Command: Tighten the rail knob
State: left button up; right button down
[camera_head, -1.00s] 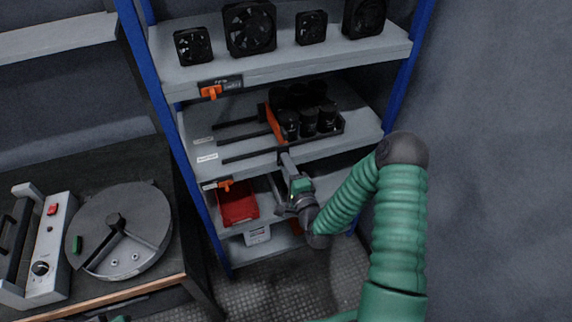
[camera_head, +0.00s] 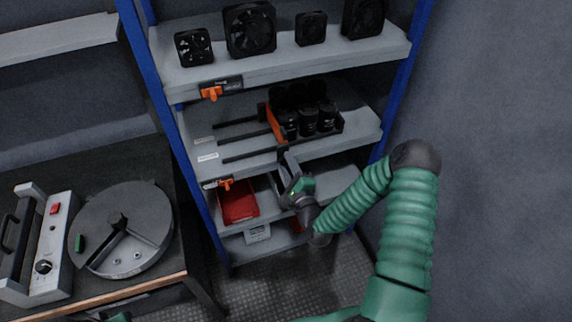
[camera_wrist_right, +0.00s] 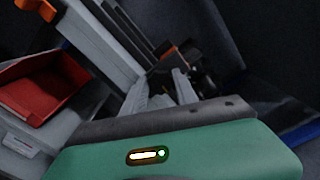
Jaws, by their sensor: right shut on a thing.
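My right gripper (camera_head: 286,158) is at the front edge of the middle shelf, below the capacitor tray. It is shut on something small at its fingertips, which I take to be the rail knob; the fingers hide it. In the right wrist view the grey fingers (camera_wrist_right: 181,86) point toward the shelf edge, with dark and orange parts beyond them. Black rails (camera_head: 245,154) lie along the shelf beside an orange divider (camera_head: 275,125). Black capacitors (camera_head: 307,120) stand in the tray. Only a green sliver, likely of my left gripper, shows at the bottom left; its fingers are not visible.
Fans (camera_head: 250,30) stand on the upper shelf. Orange clips (camera_head: 212,93) sit on shelf edges. A red bin (camera_head: 238,203) is on the lower shelf and also shows in the wrist view (camera_wrist_right: 42,88). A blue post (camera_head: 410,70) bounds the right. A workbench with a round device (camera_head: 120,230) stands left.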

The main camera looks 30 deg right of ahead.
jog(key=shift+s+f, duration=0.15)
jog(key=shift+f, duration=0.2)
jog(key=c, duration=1.3)
grip_release()
jog(key=o, duration=0.3)
jog(key=shift+d+r, duration=0.1)
jog(key=shift+o, duration=0.2)
jog(key=p+v, duration=0.4)
jog(key=v, duration=1.2)
jog(key=shift+s, duration=0.35)
